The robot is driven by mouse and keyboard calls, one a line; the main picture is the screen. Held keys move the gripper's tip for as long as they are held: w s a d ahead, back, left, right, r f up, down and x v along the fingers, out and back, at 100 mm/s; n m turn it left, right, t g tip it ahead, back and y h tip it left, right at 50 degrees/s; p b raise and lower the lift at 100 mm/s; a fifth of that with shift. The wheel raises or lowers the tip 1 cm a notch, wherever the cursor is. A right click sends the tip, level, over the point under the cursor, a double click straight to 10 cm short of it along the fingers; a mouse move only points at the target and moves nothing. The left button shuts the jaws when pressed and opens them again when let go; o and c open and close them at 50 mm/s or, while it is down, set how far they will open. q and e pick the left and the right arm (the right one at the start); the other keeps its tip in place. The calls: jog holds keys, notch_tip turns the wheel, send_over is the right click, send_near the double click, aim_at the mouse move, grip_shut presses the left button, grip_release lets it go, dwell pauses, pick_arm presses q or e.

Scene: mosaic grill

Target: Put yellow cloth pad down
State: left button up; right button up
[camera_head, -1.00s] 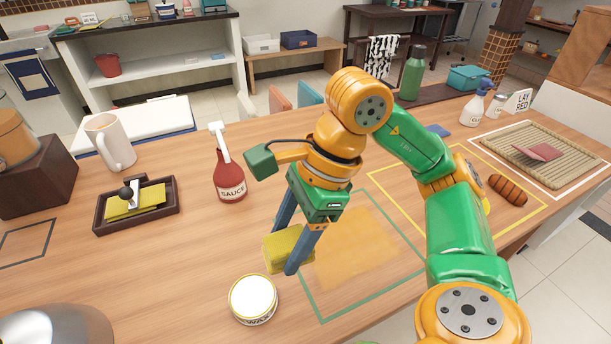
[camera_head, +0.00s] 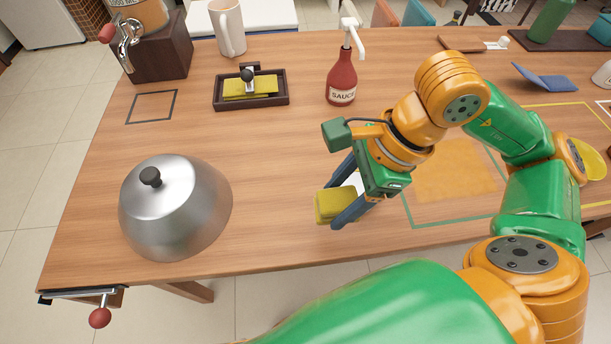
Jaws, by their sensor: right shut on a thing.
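The yellow cloth pad (camera_head: 334,206) is between the fingers of my right gripper (camera_head: 342,215), which is shut on it. The pad appears held above the wooden table (camera_head: 270,150), left of the green-outlined square (camera_head: 408,208). A dark tray (camera_head: 222,104) at the back holds another yellow pad (camera_head: 262,85) under a dark-knobbed holder. A dark outlined rectangle (camera_head: 152,121), empty, is marked left of the tray. A white round thing shows partly behind my right gripper. My left gripper is not in view.
A silver dome lid (camera_head: 185,215) stands at the left front. A red sauce bottle (camera_head: 341,82) stands behind my right gripper. A white mug (camera_head: 229,28) and a dark wooden box (camera_head: 165,50) stand at the back. The table between lid and pad is clear.

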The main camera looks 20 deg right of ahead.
aim_at(320, 194)
jog(key=shift+w+a+p, duration=0.2)
jog(key=shift+w+a, duration=0.25)
jog(key=shift+a, duration=0.2)
jog(key=shift+w+a+p, duration=0.15)
jog(key=shift+w+a, duration=0.3)
jog(key=shift+a, duration=0.15)
jog(key=w+a+f, duration=0.1)
jog(key=f, duration=0.1)
jog(key=w+a+f, duration=0.1)
jog(key=f, duration=0.2)
jog(key=w+a+f+b, duration=0.1)
jog(key=f, duration=0.1)
jog(key=shift+w+f, duration=0.15)
jog(key=shift+w, duration=0.2)
notch_tip(320, 194, down, 3)
jog(key=shift+r, duration=0.15)
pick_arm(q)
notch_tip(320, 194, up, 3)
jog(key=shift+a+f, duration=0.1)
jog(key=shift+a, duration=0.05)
pick_arm(e)
jog(key=shift+d, duration=0.1)
jog(key=shift+f, duration=0.25)
jog(key=o, duration=1.3)
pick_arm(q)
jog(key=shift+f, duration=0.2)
